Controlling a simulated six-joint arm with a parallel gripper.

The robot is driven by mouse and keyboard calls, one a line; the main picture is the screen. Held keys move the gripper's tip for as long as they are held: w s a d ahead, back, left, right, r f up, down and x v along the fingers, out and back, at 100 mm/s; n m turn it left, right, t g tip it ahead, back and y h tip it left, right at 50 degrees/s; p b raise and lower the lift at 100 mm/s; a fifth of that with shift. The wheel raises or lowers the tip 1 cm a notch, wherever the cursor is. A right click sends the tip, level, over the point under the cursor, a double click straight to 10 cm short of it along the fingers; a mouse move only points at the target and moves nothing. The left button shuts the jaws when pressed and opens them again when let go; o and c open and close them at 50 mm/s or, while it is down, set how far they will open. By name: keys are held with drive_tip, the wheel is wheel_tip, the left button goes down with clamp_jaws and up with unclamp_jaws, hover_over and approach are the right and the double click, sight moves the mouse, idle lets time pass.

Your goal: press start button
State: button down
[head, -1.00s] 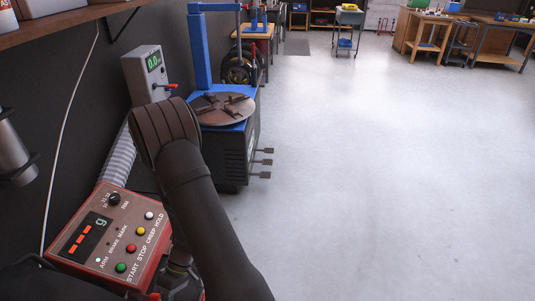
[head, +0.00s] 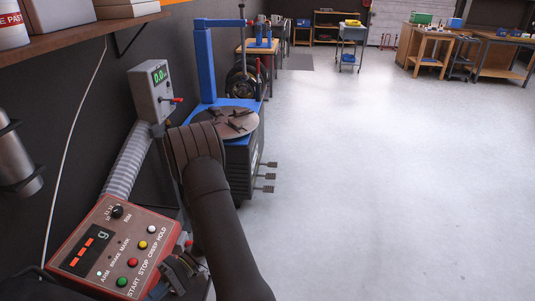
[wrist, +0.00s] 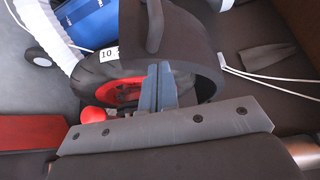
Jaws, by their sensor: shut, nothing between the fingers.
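The red control panel (head: 75,228) is at the lower left in the head view, with a dark display. Its green START button (head: 121,282) is nearest the front edge, beside the red STOP button (head: 133,262), the yellow CREEP button (head: 143,245) and the white HOLD button (head: 152,229). My gripper (head: 166,288) is just right of the panel, apart from START and partly hidden by my arm. In the wrist view its blue-grey fingers (wrist: 166,72) are together and empty. I cannot make out the START button in the wrist view.
A black tyre with a red rim (wrist: 124,92) and a red round knob (wrist: 92,114) lie close to the fingers in the wrist view. A blue tyre machine (head: 205,65) stands behind my arm. A grey cylinder (head: 20,165) hangs at left. The floor at right is clear.

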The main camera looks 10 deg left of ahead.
sight(122, 281)
drive_tip(key=shift+x, duration=0.9)
drive_tip(key=shift+f, duration=0.1)
drive_tip(key=w+a+r+m+t+h, duration=0.3)
drive_tip(key=w+a+r+m+t, duration=0.4)
drive_tip(key=t, duration=0.8)
wheel_tip(122, 281, up, 2)
drive_tip(key=w+m, duration=0.1)
drive_tip(key=m, duration=0.2)
drive_tip(key=shift+a+m+h, duration=0.2)
drive_tip(key=shift+m+h, duration=0.2)
drive_tip(key=x, duration=1.4)
drive_tip(key=shift+w, duration=0.1)
